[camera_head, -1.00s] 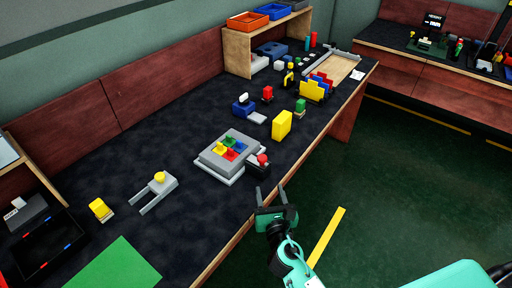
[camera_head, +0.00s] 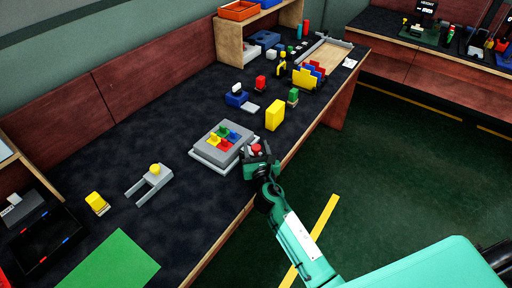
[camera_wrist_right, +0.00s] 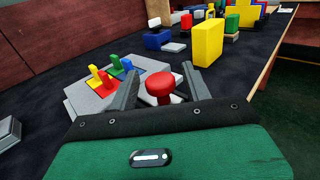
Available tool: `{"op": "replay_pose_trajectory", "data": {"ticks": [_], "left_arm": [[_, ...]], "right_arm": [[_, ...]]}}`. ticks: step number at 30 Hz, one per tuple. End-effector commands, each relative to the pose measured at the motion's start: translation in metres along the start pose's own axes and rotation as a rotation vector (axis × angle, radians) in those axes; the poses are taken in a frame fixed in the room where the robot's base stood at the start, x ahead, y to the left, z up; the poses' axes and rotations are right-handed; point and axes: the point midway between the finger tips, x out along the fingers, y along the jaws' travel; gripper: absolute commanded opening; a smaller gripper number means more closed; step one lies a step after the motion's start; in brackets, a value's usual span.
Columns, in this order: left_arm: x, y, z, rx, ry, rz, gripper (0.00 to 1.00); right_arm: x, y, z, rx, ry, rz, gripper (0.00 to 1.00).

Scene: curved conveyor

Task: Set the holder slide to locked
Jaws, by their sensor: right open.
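The holder, a grey block (camera_head: 209,151) with red, yellow, green and blue pegs on top, sits near the table's front edge. It also shows in the right wrist view (camera_wrist_right: 84,97). A red round knob (camera_head: 256,148) stands at its right side; I take it for the slide's handle. In the right wrist view the red knob (camera_wrist_right: 160,88) lies between my right gripper's (camera_wrist_right: 161,70) open fingers, with no clear grip on it. In the head view my right gripper (camera_head: 258,156) hides most of the part under the knob. My left gripper is not in view.
A yellow block (camera_head: 275,115) stands behind the gripper, with a blue block (camera_head: 237,97) farther left. A grey fork piece with a yellow knob (camera_head: 154,169) lies to the left, beside bare dark tabletop (camera_head: 150,120). The table's front edge runs close under my right arm.

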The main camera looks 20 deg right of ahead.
Motion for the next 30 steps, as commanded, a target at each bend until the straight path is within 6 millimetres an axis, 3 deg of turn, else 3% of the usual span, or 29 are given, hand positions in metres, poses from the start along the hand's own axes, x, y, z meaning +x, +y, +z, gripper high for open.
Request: {"op": "replay_pose_trajectory", "data": {"ticks": [11, 18, 19, 25, 30], "left_arm": [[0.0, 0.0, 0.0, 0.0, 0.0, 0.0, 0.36], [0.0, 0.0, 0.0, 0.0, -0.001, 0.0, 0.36], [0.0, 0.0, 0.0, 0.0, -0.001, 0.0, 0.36], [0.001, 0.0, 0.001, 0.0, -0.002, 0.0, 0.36], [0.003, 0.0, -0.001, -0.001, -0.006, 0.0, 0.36]], "right_arm": [[0.005, 0.0, 0.0, 0.0, 0.001, 0.0, 0.49], [0.005, 0.0, 0.0, 0.0, 0.001, 0.0, 0.02], [0.005, 0.0, 0.0, 0.0, 0.001, 0.0, 0.0], [0.009, 0.004, 0.0, 0.0, -0.001, 0.0, 0.0], [0.024, 0.019, -0.001, 0.001, 0.0, 0.001, 0.0]]}}
